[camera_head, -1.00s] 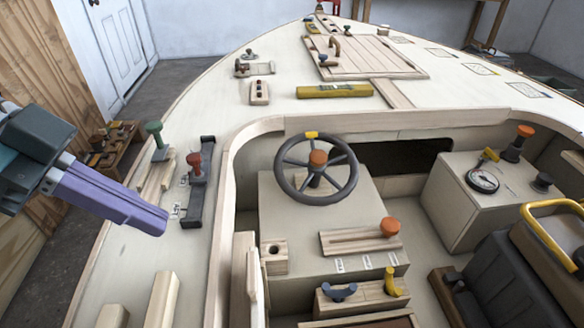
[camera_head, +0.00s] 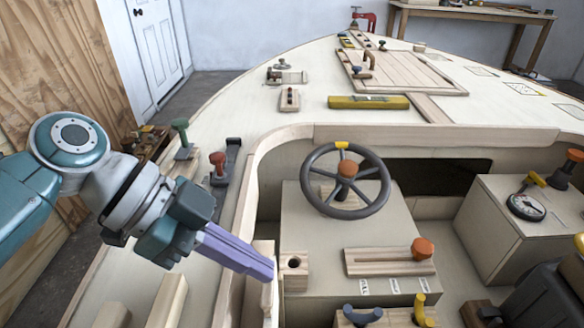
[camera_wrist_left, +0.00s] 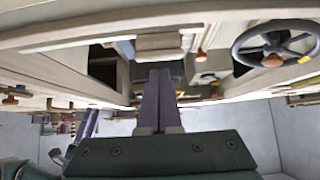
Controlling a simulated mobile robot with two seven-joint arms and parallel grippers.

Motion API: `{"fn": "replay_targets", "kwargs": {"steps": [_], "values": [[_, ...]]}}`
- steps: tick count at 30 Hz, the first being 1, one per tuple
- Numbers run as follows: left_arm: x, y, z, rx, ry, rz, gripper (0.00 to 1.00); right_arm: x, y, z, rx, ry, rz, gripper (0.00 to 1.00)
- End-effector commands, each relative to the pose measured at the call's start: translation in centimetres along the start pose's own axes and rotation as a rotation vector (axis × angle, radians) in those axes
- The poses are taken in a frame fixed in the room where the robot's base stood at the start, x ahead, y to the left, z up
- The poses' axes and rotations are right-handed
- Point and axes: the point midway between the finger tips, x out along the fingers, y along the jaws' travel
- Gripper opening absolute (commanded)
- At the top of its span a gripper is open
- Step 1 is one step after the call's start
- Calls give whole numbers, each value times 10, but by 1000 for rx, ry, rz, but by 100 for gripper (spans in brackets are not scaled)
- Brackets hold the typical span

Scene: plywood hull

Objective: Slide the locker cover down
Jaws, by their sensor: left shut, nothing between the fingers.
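My left gripper (camera_head: 262,268) is shut and empty, its purple fingers pointing down to the right inside the cockpit's left side. In the left wrist view its closed fingers (camera_wrist_left: 158,88) point into the cockpit. An upright pale wooden panel (camera_head: 268,297) stands just below and beside the fingertips, left of the console. It may be the locker cover, but I cannot tell for sure. The fingertips overlap its upper part in the head view; I cannot tell whether they touch. My right gripper is not in view.
A steering wheel (camera_head: 345,181) stands on the console, with an orange-knobbed wooden slider (camera_head: 390,262) below it. Red (camera_head: 218,165) and green (camera_head: 181,135) levers stand on the left side deck. The pale cockpit rim (camera_head: 247,190) runs close to my left gripper.

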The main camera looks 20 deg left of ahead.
Motion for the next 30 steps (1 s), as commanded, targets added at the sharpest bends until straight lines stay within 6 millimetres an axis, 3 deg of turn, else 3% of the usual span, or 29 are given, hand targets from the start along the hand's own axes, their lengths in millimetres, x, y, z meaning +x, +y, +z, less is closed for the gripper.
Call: {"fn": "replay_targets", "kwargs": {"steps": [14,24,30], "values": [[6,0,6,0,1,0,0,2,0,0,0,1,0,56],[37,0,38,-2,-1,1,0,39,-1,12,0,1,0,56],[36,0,37,-2,1,0,0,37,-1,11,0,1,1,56]]}}
